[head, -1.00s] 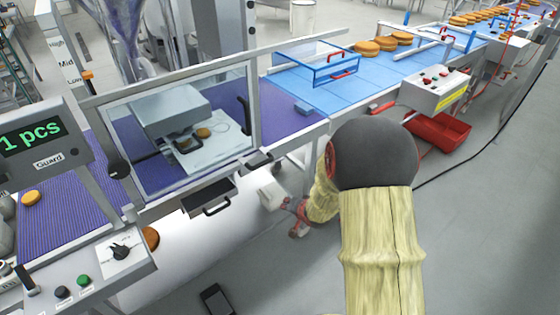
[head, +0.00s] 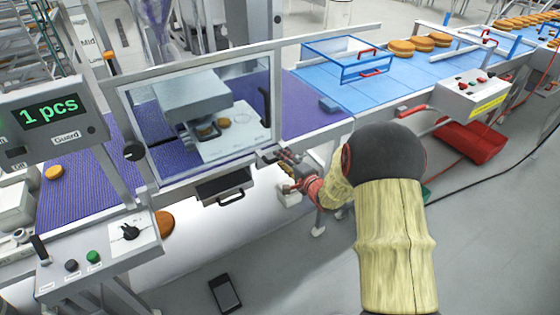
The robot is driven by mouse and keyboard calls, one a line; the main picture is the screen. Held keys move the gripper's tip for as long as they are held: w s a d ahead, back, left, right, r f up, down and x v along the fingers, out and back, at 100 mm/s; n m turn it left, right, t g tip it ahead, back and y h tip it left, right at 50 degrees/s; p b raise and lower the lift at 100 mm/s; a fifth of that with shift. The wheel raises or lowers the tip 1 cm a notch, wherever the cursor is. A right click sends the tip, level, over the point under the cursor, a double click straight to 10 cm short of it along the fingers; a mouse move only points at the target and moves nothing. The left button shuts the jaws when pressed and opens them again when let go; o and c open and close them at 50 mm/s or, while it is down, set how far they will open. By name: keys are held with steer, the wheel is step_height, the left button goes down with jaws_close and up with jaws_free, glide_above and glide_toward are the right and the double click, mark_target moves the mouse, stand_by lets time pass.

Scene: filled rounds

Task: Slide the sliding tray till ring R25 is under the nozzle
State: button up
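The white sliding tray (head: 226,136) shows through the clear guard (head: 146,122), under a grey machine head (head: 195,96). A round brown piece (head: 206,131) is on the tray just below the head, partly covered by a dark part. A faint ring outline (head: 242,118) shows on the tray to its right. Ring labels are too small to read, so I cannot tell which is R25. The nozzle tip is not clear. My gripper (head: 283,160) is outside the guard, by its lower right corner. Its fingers are small, and their opening cannot be made out.
A black handle (head: 231,195) sits on the front below the guard. A blue frame (head: 345,62) stands on the blue belt (head: 390,82) at right. A control panel (head: 100,250) is at lower left, and a red bin (head: 472,143) is at right. A dark tablet (head: 225,293) lies on the floor.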

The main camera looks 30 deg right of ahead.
steer(key=shift+x, duration=1.1)
steer(key=shift+s, duration=0.1)
steer(key=shift+c, duration=1.2)
jaws_close()
